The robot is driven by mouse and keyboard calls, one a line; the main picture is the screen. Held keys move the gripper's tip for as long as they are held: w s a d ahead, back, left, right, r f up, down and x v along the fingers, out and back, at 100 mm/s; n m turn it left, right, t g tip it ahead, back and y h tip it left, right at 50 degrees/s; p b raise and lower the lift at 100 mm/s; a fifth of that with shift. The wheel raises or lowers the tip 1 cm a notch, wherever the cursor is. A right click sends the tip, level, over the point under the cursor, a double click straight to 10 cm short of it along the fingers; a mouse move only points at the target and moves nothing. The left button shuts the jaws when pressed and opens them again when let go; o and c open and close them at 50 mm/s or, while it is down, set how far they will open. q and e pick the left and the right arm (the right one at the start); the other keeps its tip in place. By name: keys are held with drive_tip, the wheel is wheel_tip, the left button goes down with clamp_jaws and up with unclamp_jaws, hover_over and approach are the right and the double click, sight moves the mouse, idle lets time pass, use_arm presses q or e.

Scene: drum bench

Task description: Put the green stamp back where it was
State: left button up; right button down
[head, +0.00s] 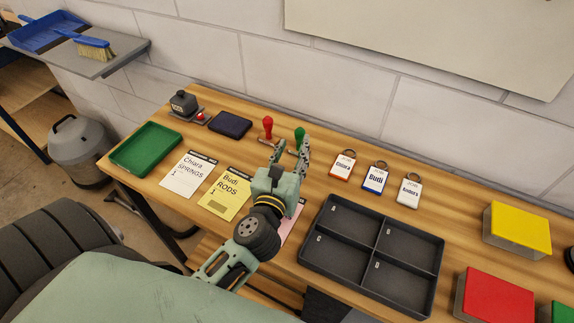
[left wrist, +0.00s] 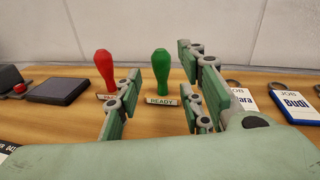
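The green stamp (head: 299,137) stands upright near the back of the bench; it also shows in the left wrist view (left wrist: 161,70), just behind a small READY label (left wrist: 161,100). A red stamp (head: 267,126) stands to its left, also upright in the left wrist view (left wrist: 105,70), behind another label partly hidden by a finger. My left gripper (head: 290,150) is open and empty in front of the green stamp. In the left wrist view its fingers (left wrist: 160,115) are spread, with the green stamp seen between them and apart from them. My right gripper is not in view.
Left are a dark ink pad (head: 230,124), a green tray (head: 145,148) and job cards (head: 225,192). Key tags (head: 375,178) lie to the right, behind a dark divided tray (head: 340,262). Yellow (head: 517,230) and red (head: 496,295) lidded boxes stand far right. The wall is behind.

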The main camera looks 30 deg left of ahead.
use_arm(q)
drive_tip(key=b+v, duration=0.1)
drive_tip(key=v, duration=0.3)
drive_tip(key=shift+s+f, duration=0.1)
drive_tip(key=shift+f, duration=0.05)
drive_tip(key=shift+s+d+r, duration=0.15)
drive_tip(key=shift+s+r, duration=0.05)
drive_tip(key=shift+s, duration=0.3)
drive_tip(key=shift+f, duration=0.1)
